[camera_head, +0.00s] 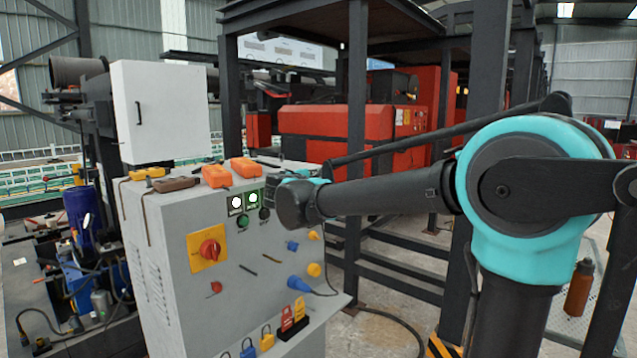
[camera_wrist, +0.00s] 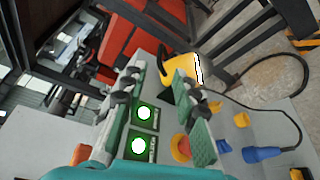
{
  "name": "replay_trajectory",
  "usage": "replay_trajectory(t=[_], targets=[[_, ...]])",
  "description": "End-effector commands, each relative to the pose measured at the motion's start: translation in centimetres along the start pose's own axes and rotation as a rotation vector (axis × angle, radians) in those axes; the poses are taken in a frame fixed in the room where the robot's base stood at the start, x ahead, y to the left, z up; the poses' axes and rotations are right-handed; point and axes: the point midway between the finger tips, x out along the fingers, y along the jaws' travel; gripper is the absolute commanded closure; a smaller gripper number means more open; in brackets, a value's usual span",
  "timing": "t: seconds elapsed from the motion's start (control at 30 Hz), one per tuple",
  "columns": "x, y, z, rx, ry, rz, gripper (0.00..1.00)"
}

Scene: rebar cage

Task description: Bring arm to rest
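My arm reaches in from the right in the head view, with its dark forearm level and its wrist (camera_head: 303,200) in front of the upper right part of the grey control cabinet (camera_head: 190,285). My gripper is mostly hidden behind the wrist there. In the wrist view my gripper (camera_wrist: 158,88) has its two green-padded fingers spread apart, with nothing held between them. Two green-framed displays (camera_wrist: 145,113) on the panel show beyond the fingers. A yellow object (camera_wrist: 182,68) lies past the right finger; I cannot tell if they touch.
Two orange devices (camera_head: 217,176), a brown tool (camera_head: 176,184) and a yellow one (camera_head: 147,173) lie on the cabinet top. The cabinet front carries a red rotary switch (camera_head: 209,249), plugs and padlocks. Dark steel posts (camera_head: 357,130) stand behind my arm. An orange bottle (camera_head: 579,287) stands at the right.

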Motion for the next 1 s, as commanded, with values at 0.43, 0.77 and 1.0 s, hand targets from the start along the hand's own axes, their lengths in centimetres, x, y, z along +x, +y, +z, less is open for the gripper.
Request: replay_trajectory(t=[0.43,0.77,1.0], targets=[[0.9,-5.2,3.3,0.108,-0.032,-0.108,0.71],[-1.3,-25.4,12.9,0.582,-0.174,-0.509,0.71],[-8.5,-40.0,16.3,1.013,-0.311,-0.808,0.71]])
